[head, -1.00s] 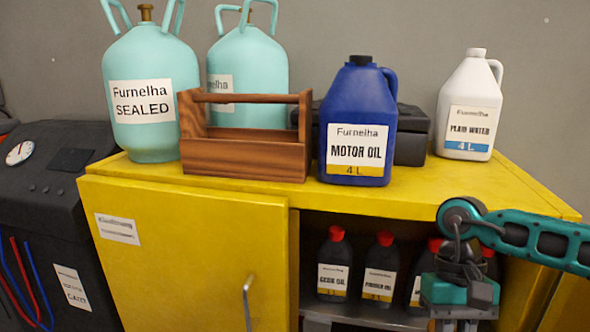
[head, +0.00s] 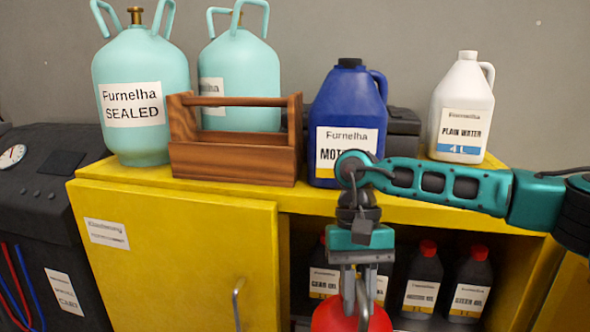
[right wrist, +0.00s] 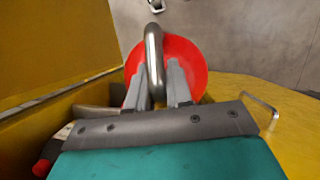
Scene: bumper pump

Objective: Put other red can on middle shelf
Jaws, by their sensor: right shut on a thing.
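My right gripper (head: 357,285) is shut on the grey metal handle of a red can (head: 340,320), in front of the cabinet opening. The can is cut off by the bottom edge of the head view. In the right wrist view the fingers (right wrist: 156,88) close on the curved handle, with the round red can (right wrist: 188,60) beyond them. A shelf (head: 440,325) inside the open yellow cabinet (head: 175,240) shows only in part; whether it is the middle one I cannot tell. My left gripper is not in view.
Black bottles with red caps (head: 423,280) stand on that shelf. The cabinet top holds two teal tanks (head: 140,75), a wooden tool carrier (head: 235,160), a blue motor oil jug (head: 347,105) and a white jug (head: 465,105). The handled yellow door covers the cabinet's left side.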

